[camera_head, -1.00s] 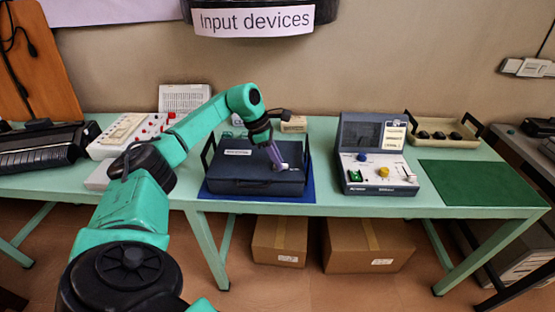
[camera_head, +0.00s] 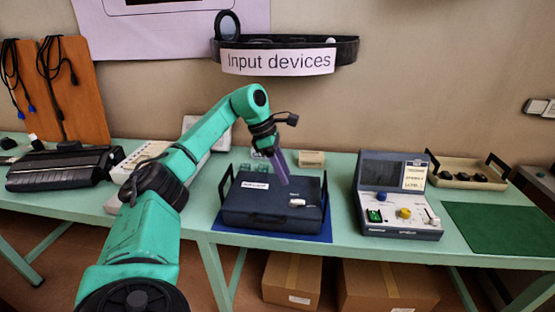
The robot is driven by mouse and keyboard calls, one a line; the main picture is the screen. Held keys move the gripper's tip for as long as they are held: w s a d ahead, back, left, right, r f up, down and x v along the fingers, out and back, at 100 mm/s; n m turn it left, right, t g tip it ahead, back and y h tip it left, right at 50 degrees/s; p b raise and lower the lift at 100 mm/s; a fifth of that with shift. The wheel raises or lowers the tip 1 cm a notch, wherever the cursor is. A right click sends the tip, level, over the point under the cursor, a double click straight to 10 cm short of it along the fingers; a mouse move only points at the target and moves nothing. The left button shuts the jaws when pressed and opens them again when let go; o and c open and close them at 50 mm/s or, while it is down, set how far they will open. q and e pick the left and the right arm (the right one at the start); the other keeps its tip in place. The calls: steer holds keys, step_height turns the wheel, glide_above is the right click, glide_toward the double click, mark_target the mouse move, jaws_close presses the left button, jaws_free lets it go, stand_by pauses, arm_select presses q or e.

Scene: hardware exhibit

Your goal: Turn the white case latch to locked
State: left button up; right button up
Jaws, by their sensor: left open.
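A dark blue-grey case (camera_head: 255,208) lies closed on a blue mat (camera_head: 318,236) on the green table. Its white latch (camera_head: 297,202) is on the top face at the right, near the front edge. My left gripper (camera_head: 286,183) has purple fingers pointing down, just above and behind the latch. The fingers look apart from the latch, and nothing shows between them. The gripper is open. My right gripper is not in view.
A control box (camera_head: 398,205) with coloured knobs stands right of the case. Behind it on the right is a beige tray (camera_head: 464,183) with dark items. A dark green mat (camera_head: 500,230) lies bare at the right. Cardboard boxes (camera_head: 292,278) are under the table.

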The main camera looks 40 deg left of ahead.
arm_select(q)
steer(key=v, duration=0.5)
steer(key=shift+r, duration=0.2)
